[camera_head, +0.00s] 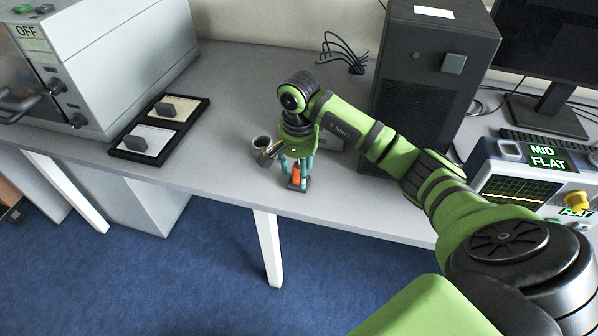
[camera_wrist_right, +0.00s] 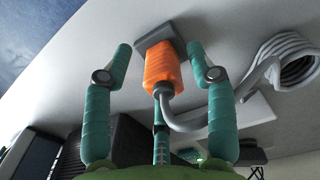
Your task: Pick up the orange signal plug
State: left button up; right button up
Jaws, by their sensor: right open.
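The orange signal plug (camera_head: 295,172) stands on a small dark base on the table, below my right gripper (camera_head: 297,170). In the right wrist view the orange plug (camera_wrist_right: 162,68) sits between the teal fingers of the right gripper (camera_wrist_right: 160,62), with a grey cable bending from its near end. The dark base (camera_wrist_right: 160,45) shows at its far end. The right gripper is open, with visible gaps on both sides of the plug. My left gripper is not in view.
A black tray (camera_head: 160,128) with two plates lies farther left. A black computer tower (camera_head: 425,75) stands behind at the right. A coiled pale cable (camera_wrist_right: 285,65) lies near the plug. The table's front edge is close.

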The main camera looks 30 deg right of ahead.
aim_at(298, 167)
jog(key=shift+c, duration=0.4)
jog(key=c, duration=0.7)
grip_shut()
notch_tip(298, 167, up, 9)
jog(key=shift+w+f, duration=0.1)
jog(key=shift+r, duration=0.65)
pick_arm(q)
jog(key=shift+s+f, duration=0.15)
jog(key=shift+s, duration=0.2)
